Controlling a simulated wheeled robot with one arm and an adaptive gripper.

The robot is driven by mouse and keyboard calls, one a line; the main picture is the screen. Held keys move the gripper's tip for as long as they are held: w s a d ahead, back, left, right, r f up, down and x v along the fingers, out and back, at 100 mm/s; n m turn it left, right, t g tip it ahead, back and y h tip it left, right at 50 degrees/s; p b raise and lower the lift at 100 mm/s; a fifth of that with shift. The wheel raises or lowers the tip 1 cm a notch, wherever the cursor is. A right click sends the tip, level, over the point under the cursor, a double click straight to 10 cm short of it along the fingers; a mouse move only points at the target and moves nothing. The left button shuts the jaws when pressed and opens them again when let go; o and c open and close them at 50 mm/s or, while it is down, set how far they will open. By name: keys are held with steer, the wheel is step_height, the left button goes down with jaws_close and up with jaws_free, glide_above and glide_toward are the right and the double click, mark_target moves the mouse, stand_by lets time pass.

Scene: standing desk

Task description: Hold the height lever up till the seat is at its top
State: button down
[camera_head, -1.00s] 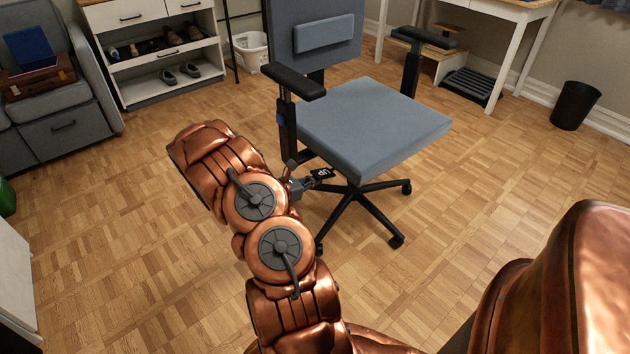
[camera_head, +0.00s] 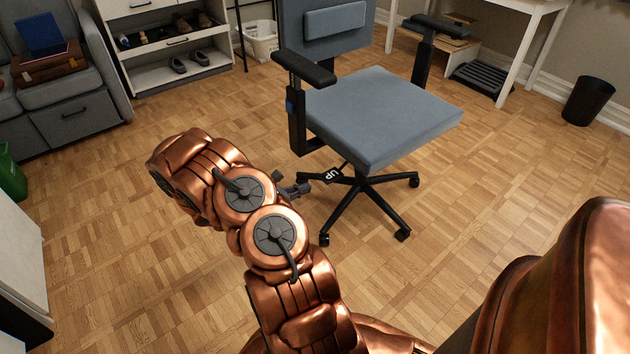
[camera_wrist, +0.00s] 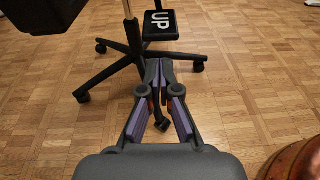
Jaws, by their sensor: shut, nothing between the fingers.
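The office chair's blue-grey seat (camera_head: 385,115) stands on a black star base (camera_head: 365,200). The height lever ends in a black paddle marked "UP" (camera_head: 333,175) below the seat's left side. In the wrist view the UP paddle (camera_wrist: 160,24) is ahead of and above my fingertips. My gripper (camera_head: 302,190) is just left of the paddle and a little lower in the head view. In the wrist view its fingers (camera_wrist: 159,64) are closed together with nothing between them. They appear apart from the paddle, though the exact gap is hard to tell.
A black armrest (camera_head: 303,68) overhangs the lever side of the chair. A desk (camera_head: 530,10) and a black bin (camera_head: 588,100) stand at the back right. A grey sofa (camera_head: 65,95) and a shoe cabinet (camera_head: 150,75) are at the back left. The parquet floor around the chair is clear.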

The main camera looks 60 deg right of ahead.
steer(key=shift+f+v, duration=0.2)
steer(key=shift+v, duration=0.6)
steer(key=shift+f+v, duration=0.15)
steer(key=shift+v, duration=0.65)
steer(key=shift+r, duration=0.1)
steer(key=s+a+r+m+g+y+p, duration=0.1)
steer(key=s+a+r+m+y+p, duration=0.25)
steer(key=r, duration=0.75)
steer(key=s+a+r+m+p, duration=0.1)
steer(key=a+r+m+p, duration=0.4)
steer(key=r, duration=0.6)
steer(key=s+a+r+m+g+y+p, duration=0.1)
steer(key=s+a+r+p, duration=0.15)
steer(key=r+p, duration=0.6)
steer(key=s+a+r+m+t+y+p, duration=0.1)
steer(key=s+a+r+t+y+p, duration=0.1)
steer(key=a+r+p, duration=0.3)
steer(key=s+a+r+m+t+y+p, duration=0.1)
steer(key=s+a+r+y+p, duration=0.3)
steer(key=a+r, duration=1)
steer(key=s+a+r+m+t+y+p, duration=0.1)
steer(key=s+a+r+t+y+p, duration=0.2)
steer(key=a+r+p, duration=0.4)
steer(key=s+a+r, duration=0.1)
steer(key=a+r, duration=0.1)
steer(key=a, duration=0.3)
steer(key=shift+a+r+m, duration=0.25)
steer(key=shift+r+m, duration=0.1)
steer(key=shift+d+y, duration=0.1)
steer(key=shift+y, duration=0.15)
